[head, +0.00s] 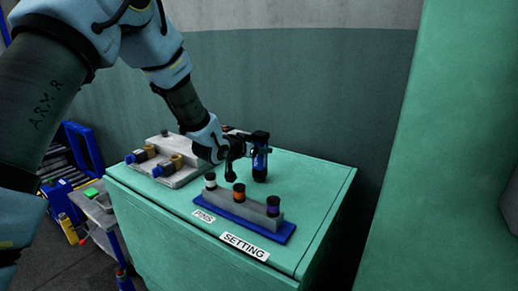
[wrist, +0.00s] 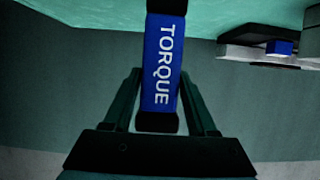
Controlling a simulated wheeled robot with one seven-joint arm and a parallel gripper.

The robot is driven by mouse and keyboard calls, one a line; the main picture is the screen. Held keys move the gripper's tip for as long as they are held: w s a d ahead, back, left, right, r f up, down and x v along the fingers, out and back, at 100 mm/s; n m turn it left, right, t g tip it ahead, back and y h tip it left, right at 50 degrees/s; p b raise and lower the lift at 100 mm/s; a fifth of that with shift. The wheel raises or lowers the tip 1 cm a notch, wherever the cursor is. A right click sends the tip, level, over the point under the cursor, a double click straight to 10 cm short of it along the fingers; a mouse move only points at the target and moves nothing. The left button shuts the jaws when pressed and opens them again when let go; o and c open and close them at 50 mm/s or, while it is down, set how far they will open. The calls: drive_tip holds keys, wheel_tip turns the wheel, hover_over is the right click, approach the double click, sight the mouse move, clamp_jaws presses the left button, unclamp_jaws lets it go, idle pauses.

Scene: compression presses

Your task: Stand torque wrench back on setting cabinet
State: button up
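The torque wrench (head: 260,162) is an upright blue tool with black ends, at the back middle of the green setting cabinet (head: 318,180). Its lower end is at or very close to the cabinet top; contact cannot be told for sure. In the wrist view the wrench (wrist: 161,66) shows its blue side with white "TORQUE" lettering, and its far end is cut off by the frame's edge. My gripper (head: 256,149) reaches in from the left. In the wrist view its fingers (wrist: 161,76) lie on both sides of the wrench and their tips seem to meet its sides.
A blue-based grey rack (head: 244,209) with several coloured-banded pins stands in front of the wrench. A grey block with blue and brass fittings (head: 163,165) is at the cabinet's left. The cabinet top right of the wrench is clear. A green panel (head: 450,150) rises at right.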

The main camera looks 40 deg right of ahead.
drive_tip(key=o, duration=0.3)
drive_tip(key=b+v, duration=0.2)
drive_tip(key=v, duration=1)
drive_tip(key=shift+r, duration=0.1)
